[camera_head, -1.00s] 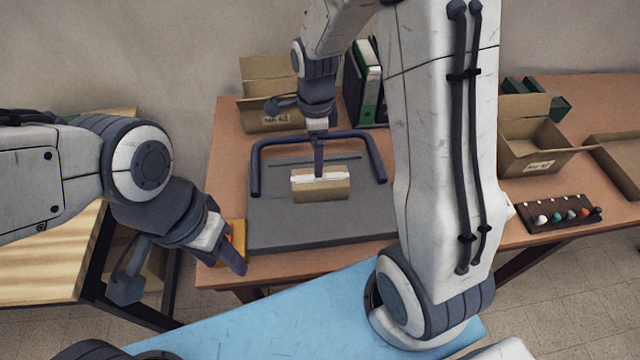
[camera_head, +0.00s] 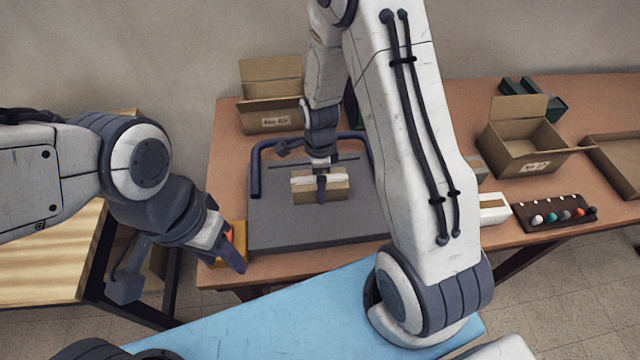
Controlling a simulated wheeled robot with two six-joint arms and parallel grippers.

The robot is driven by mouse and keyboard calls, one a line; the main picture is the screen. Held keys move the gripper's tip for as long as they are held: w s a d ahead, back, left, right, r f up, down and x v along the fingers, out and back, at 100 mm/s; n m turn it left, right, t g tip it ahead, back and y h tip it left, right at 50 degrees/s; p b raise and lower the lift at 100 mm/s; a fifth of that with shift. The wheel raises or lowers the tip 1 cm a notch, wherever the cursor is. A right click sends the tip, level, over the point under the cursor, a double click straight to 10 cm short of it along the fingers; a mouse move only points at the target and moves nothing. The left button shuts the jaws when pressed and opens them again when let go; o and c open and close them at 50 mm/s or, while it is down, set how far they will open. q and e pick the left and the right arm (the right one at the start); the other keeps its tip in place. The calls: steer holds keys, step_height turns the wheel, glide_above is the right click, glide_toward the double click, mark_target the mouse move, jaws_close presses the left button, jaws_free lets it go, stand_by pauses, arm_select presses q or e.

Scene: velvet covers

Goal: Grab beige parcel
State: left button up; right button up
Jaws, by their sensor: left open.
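The beige parcel (camera_head: 338,188), a small box with a whitish strip along its top, lies on the grey board (camera_head: 290,230) on the table. My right gripper (camera_head: 322,186) points down at it, with a dark finger in front of the parcel's near side. Any second finger is hidden, so I cannot tell whether the jaws are closed on it. My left gripper (camera_head: 232,258) is open at the table's left front edge, beside a yellow-orange object (camera_head: 238,240) that it partly covers.
To the right are another open carton (camera_head: 525,150), a white box (camera_head: 494,208) and a dark rack with coloured balls (camera_head: 555,214). My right arm hides the middle.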

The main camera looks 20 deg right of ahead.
jaws_close()
steer(key=shift+r, duration=0.2)
